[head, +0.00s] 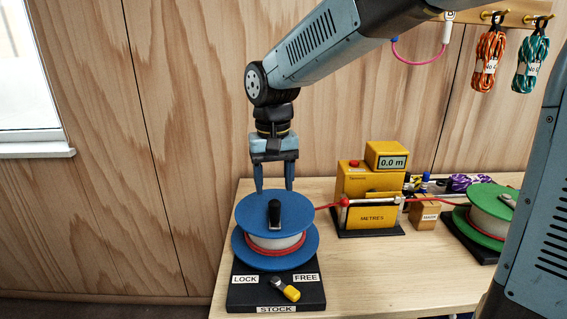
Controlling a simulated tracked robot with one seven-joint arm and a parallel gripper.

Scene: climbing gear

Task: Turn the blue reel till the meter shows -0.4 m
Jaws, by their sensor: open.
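The blue reel (251,212) sits on a black base (240,297) at the left end of the table, with some red cord wound on it. A black crank knob (274,212) stands up from its top disc. My gripper (274,187) points down, open, with its fingertips at the back rim of the reel in the picture; I cannot tell whether they touch it. Nothing shows between its fingers. The yellow meter (370,180) stands right of the reel, and its display (393,162) reads 0.0 m. Red cord runs from the reel to the meter.
A green reel (490,212) stands at right, partly behind my arm. A small brown box (425,212) is beside the meter. Orange (489,60) and teal (531,62) rope coils hang above.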

